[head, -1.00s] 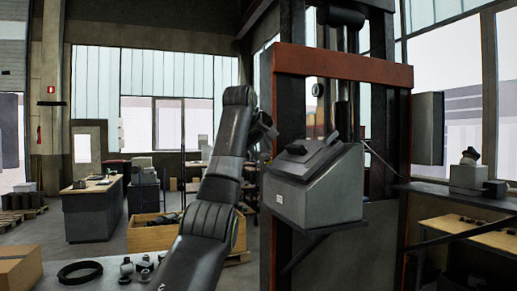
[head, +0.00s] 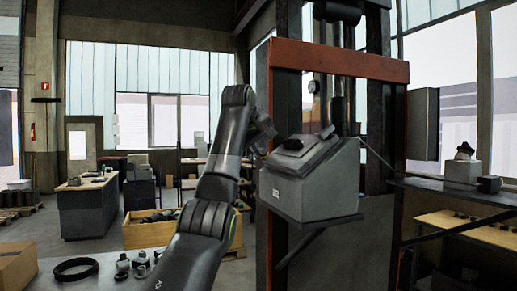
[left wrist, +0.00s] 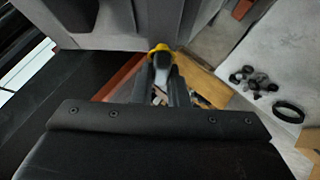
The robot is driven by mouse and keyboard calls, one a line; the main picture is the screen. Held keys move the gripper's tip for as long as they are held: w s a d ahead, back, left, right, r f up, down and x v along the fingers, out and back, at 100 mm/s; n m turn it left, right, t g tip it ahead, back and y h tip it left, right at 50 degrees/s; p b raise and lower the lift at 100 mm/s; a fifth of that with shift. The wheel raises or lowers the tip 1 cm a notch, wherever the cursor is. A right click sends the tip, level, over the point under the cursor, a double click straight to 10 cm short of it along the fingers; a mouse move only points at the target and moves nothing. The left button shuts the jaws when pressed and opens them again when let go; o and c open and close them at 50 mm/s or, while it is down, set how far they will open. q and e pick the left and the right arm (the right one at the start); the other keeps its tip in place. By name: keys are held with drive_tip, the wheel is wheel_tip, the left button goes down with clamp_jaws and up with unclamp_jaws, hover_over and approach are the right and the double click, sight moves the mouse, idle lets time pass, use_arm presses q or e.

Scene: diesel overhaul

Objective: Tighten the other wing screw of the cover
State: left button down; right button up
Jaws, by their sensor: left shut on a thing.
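My left arm rises through the middle of the head view, its gripper (head: 266,133) beside the upper left of a grey box. In the left wrist view the two dark fingers (left wrist: 161,84) are closed around a small grey piece with a yellow end (left wrist: 161,49), which looks like a wing screw. The yellow end touches or lies very near a grey panel (left wrist: 105,25), perhaps the cover. I cannot tell how far the screw is turned. The other wing screw cannot be made out. My right gripper is not in view.
The grey box (head: 312,185) stands on a bracket of the red-and-black press frame (head: 340,62). A grey table (head: 105,280) at lower left bears a black ring (head: 76,269) and several small parts. A wooden crate (head: 148,234) stands behind. A shelf (head: 460,191) is at right.

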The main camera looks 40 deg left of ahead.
use_arm(q)
drive_tip(key=m+t+b, duration=0.1)
drive_tip(key=m+b, duration=0.1)
drive_tip(key=shift+f+t+h+b, duration=0.15)
drive_tip(key=shift+t+h+b, duration=0.15)
drive_tip(key=shift+b, duration=0.05)
drive_tip(key=shift+m, duration=0.8)
drive_tip(key=shift+d+r+m+t+h, duration=0.1)
drive_tip(key=shift+r+m+t+h, duration=0.2)
drive_tip(key=shift+m+t+h, duration=0.25)
drive_tip(key=shift+m+b, duration=0.25)
drive_tip(key=shift+b, duration=0.15)
drive_tip(key=shift+f+m+t+h, duration=0.1)
drive_tip(key=shift+m+t+h, duration=0.15)
drive_tip(key=shift+m, duration=0.15)
drive_tip(key=m+t+h, duration=0.1)
drive_tip(key=m, duration=0.1)
drive_tip(key=shift+m+b, duration=0.3)
drive_tip(key=shift+m+h, duration=0.6)
drive_tip(key=shift+m, duration=0.1)
